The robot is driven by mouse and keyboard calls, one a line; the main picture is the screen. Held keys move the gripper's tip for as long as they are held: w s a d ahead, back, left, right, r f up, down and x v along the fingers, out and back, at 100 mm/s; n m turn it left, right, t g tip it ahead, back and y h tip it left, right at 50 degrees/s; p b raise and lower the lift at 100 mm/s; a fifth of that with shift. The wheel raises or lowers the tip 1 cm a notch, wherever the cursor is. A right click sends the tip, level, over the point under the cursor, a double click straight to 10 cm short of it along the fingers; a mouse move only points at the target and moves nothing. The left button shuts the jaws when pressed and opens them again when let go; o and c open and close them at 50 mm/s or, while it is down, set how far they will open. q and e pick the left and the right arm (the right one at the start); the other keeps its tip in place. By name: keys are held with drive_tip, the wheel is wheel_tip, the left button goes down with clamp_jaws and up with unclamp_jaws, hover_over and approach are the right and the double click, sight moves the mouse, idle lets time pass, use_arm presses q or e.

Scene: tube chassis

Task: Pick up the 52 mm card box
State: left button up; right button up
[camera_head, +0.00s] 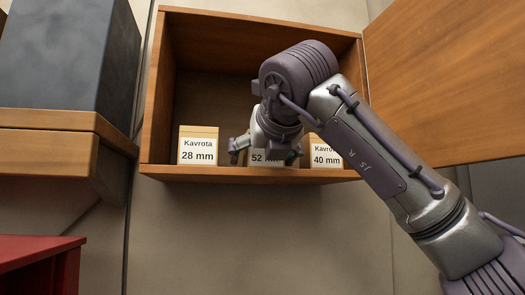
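The 52 mm card box (258,158) stands on the floor of an open wooden cabinet, between two similar boxes. Only part of its white label with "52" shows; my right gripper hides its upper part. My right gripper (265,154) is in front of and above this box. Its fingers are spread, one to the left of the box and one to the right, with a small gap showing on the left side. Contact on the right side cannot be made out. My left gripper is not in view.
The 28 mm box (198,147) stands to the left and the 40 mm box (325,153) close to the right, partly behind my arm. The wooden cabinet (260,175) has side walls and an open door (450,80) at right. A dark block (70,50) sits on a wooden shelf (60,140) at left.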

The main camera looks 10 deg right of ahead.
drive_tip(key=c, duration=1.3)
drive_tip(key=shift+o, duration=0.2)
drive_tip(key=shift+r, duration=0.1)
